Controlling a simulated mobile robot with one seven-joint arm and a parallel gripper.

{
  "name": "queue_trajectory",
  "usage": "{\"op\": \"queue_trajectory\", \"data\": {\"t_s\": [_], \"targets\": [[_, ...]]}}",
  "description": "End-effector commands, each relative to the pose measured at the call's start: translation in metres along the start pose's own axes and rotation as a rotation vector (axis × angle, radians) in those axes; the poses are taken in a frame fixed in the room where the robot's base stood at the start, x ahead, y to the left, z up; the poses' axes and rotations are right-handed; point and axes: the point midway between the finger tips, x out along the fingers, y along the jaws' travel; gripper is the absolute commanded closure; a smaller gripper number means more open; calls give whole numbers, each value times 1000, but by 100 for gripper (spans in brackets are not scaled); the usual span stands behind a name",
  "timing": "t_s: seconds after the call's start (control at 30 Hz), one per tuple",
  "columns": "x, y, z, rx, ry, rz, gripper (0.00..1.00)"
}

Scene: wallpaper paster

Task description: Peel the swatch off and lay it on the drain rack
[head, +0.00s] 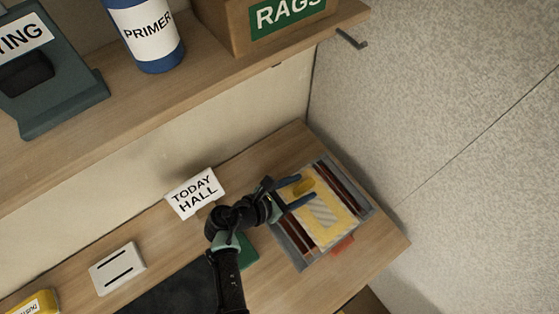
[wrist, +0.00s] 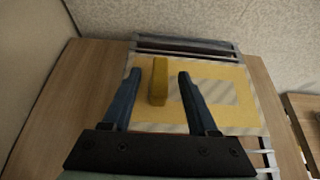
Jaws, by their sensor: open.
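The swatch (head: 348,218) is a flat yellow sheet with a pale striped patch. It lies across the drain rack (head: 290,252), a grey frame with dark slats, at the right end of the bench. The swatch (wrist: 240,118) also shows in the wrist view, with the rack (wrist: 185,42) behind it. A raised yellow tab (wrist: 159,82) stands on the swatch. My gripper (head: 306,188) is open, its two blue fingers on either side of the tab, with gaps visible in the wrist view. I cannot tell whether the fingertips touch the sheet.
A TODAY HALL sign (head: 195,192) stands left of my gripper. A white slotted plate (head: 118,268) and a dark mat (head: 170,291) lie farther left. A red piece (head: 342,245) shows at the rack's near edge. A shelf (head: 205,75) overhangs the back; a wall rises at right.

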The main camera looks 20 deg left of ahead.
Motion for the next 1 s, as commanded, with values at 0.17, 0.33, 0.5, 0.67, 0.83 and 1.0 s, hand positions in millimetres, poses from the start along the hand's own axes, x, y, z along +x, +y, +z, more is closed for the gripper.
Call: {"op": "queue_trajectory", "data": {"t_s": [0.17, 0.33, 0.5, 0.67, 0.83, 1.0], "targets": [[-19, 1, 1, -1, -1, 4, 41], [-56, 0, 0, -1, 0, 5, 41], [-93, 1, 0, 0, 0, 5, 41], [-117, 1, 0, 0, 0, 4, 41], [-128, 0, 0, -1, 0, 1, 41], [-129, 0, 0, -1, 0, 1, 41]]}}
